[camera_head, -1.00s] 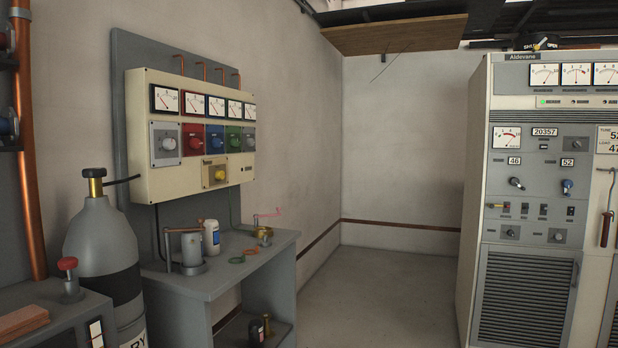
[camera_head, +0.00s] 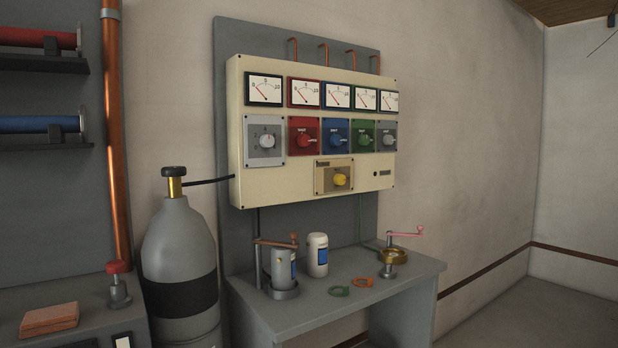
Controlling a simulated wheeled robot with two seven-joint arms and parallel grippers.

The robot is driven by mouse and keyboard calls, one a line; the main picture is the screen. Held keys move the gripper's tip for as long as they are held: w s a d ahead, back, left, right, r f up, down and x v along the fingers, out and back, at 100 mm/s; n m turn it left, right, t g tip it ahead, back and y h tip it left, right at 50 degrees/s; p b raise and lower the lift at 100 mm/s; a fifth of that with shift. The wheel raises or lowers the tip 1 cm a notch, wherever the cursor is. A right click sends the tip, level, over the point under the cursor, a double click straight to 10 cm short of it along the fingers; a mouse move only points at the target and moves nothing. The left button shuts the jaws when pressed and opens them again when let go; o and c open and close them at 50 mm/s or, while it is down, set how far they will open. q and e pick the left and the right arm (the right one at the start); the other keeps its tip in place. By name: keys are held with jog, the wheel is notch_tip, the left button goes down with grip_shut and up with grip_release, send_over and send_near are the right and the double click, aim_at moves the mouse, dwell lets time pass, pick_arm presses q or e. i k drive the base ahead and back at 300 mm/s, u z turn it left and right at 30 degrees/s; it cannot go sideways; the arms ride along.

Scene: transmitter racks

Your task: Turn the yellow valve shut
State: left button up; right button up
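A cream control panel (camera_head: 290,178) hangs on a grey backboard above a grey bench. A yellow knob (camera_head: 341,180) sits on a tan plate at the panel's lower middle; it is the only yellow valve-like control I see. Its pointer setting is too small to read. Above it is a row of knobs: grey (camera_head: 267,141), red (camera_head: 304,140), blue (camera_head: 337,140), green (camera_head: 364,140) and another grey one (camera_head: 387,139). Several dials with red needles sit above those. Neither of my grippers is in view.
A grey gas cylinder (camera_head: 178,245) with a brass neck stands left of the bench (camera_head: 330,315). On the bench are a canister with a crank (camera_head: 284,268), a white bottle (camera_head: 317,254), green and orange rings and a brass fitting (camera_head: 394,257). Floor at the right is clear.

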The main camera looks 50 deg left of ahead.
aim_at(339, 179)
jog(key=u, duration=1.05)
jog(key=i, duration=1.25)
jog(key=u, duration=1.35)
